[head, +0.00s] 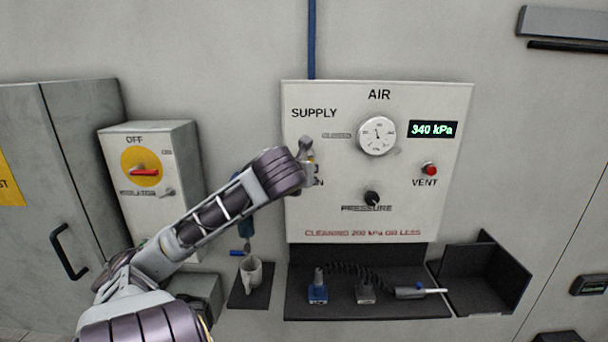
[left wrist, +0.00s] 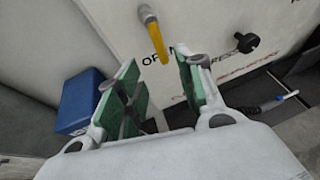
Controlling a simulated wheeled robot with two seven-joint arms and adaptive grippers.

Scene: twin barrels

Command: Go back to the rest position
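My left arm reaches up from the lower left in the head view. My left gripper (head: 306,155) is in front of the supply side of the white air panel (head: 420,220) and hides most of the valve there. In the left wrist view the left gripper (left wrist: 158,82) is open, its green-padded fingers spread apart with nothing gripped. The yellow valve handle (left wrist: 154,40) shows beyond the fingertips, near the partly hidden "OPEN" lettering. I cannot tell whether a finger touches it. My right gripper is in neither view.
The panel carries a gauge (head: 377,135), a 340 kPa display (head: 433,130), a red vent button (head: 430,168) and a black pressure knob (head: 372,198). Below is a dark shelf (head: 410,305) with hose fittings. The isolator box (head: 185,150) stands left, beside a grey cabinet (head: 85,130).

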